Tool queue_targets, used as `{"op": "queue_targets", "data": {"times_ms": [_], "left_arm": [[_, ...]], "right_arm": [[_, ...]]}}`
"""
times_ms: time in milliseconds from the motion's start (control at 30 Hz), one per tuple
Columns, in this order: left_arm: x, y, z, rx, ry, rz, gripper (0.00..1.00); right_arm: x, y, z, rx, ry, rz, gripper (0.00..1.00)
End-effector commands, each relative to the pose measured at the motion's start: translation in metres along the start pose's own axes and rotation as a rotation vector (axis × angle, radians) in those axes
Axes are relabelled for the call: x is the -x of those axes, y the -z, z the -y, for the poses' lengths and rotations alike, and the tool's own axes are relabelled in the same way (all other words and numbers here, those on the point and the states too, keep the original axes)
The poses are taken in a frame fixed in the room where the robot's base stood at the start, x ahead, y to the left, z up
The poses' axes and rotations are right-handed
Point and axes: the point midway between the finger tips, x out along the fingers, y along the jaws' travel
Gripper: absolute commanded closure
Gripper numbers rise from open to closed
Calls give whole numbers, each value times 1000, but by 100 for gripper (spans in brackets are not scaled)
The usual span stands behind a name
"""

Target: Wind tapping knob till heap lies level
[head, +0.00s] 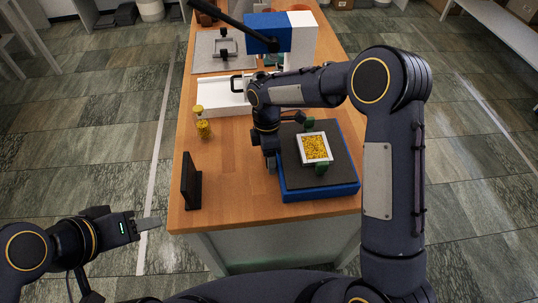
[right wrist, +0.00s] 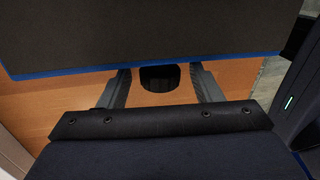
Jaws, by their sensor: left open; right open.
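A tapping device with a blue base (head: 318,192) and dark grey top (head: 335,172) stands at the front right of the wooden table. In the right wrist view a black round knob (right wrist: 160,78) sits between the fingers of my right gripper (right wrist: 160,90), which is open with gaps on both sides. In the head view my right gripper (head: 271,160) is left of the device. My left gripper (head: 148,224) is open and empty, off the table's left edge.
A black upright plate (head: 188,182) stands at the table's front left. A yellow-capped bottle (head: 203,128) and a white tray (head: 217,104) lie behind it. A blue and white press (head: 266,33) stands farther back. Bare wood lies left of the device.

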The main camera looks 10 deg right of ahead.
Motion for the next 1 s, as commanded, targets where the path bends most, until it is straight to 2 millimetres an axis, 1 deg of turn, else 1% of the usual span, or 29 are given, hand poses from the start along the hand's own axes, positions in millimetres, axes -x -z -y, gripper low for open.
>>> {"op": "queue_targets", "data": {"times_ms": [100,133,400,467,567,633,800,1000], "left_arm": [[0,0,0,0,0,0,53],[0,0,0,0,0,0,53],[0,0,0,0,0,0,53],[0,0,0,0,0,0,53],[-4,-2,2,0,0,0,53],[-11,-6,5,0,0,0,53],[-42,-21,19,0,0,0,53],[-74,-37,34,0,0,0,53]], "right_arm": [[0,0,0,0,0,0,41],[0,0,0,-1,0,0,44],[0,0,0,-1,0,0,79],[0,0,0,-1,0,0,85],[-1,0,0,-1,-13,1,85],[-3,0,0,-1,-46,5,85],[-8,0,2,-2,-206,17,85],[-9,1,4,-3,-385,31,85]]}}
